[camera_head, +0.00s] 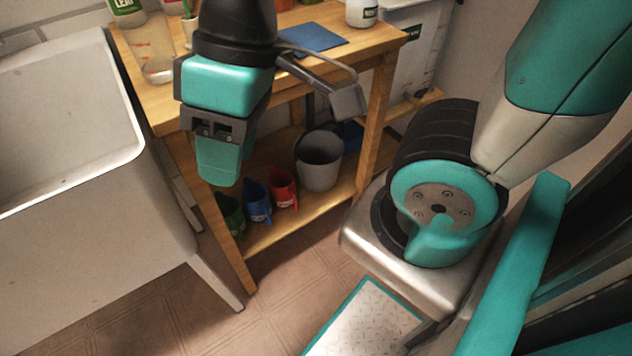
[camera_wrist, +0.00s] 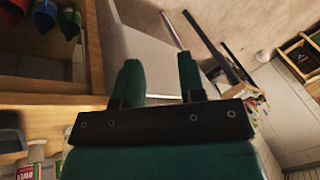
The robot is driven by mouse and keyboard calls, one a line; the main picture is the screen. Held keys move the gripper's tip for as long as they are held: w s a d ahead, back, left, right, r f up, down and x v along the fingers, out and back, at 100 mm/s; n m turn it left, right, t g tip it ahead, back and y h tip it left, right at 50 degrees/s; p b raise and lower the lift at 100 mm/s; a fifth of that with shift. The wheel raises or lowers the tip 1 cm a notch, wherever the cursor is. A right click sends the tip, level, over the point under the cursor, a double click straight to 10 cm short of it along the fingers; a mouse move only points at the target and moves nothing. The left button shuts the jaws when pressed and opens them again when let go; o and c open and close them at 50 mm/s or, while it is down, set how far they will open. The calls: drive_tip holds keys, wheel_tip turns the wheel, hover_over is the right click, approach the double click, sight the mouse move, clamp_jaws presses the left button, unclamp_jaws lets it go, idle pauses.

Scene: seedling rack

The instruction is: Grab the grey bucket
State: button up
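The grey bucket (camera_head: 318,172) stands upright on the lower shelf of the wooden bench in the head view, its open top facing up. My gripper (camera_head: 218,170) hangs in front of the bench, to the left of the bucket in the picture and apart from it. In the wrist view my gripper's two teal fingers (camera_wrist: 158,65) are spread with nothing between them. I cannot clearly make out the bucket in the wrist view.
Red (camera_head: 284,188), blue (camera_head: 257,202) and green (camera_head: 231,215) jugs stand on the shelf left of the bucket. The wooden bench top (camera_head: 382,43) overhangs the shelf. A white sink (camera_head: 165,215) stands at left. Tiled floor (camera_head: 190,310) lies open in front.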

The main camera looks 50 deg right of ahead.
wheel_tip(320, 180, down, 22)
drive_tip(key=w+d+m+b, duration=0.2)
drive_tip(key=w+b, duration=0.1)
drive_tip(key=b, duration=1.4)
drive_tip(key=m+t+h+b, duration=0.35)
drive_tip(key=m+b, duration=1.05)
drive_tip(key=m, duration=1.9)
approach(317, 167)
drive_tip(key=b+x, duration=0.6)
drive_tip(key=x, duration=0.5)
drive_tip(key=shift+s+d+f+b, duration=0.1)
drive_tip(key=shift+d+f+b, duration=0.05)
drive_tip(key=shift+b, duration=0.2)
clamp_jaws()
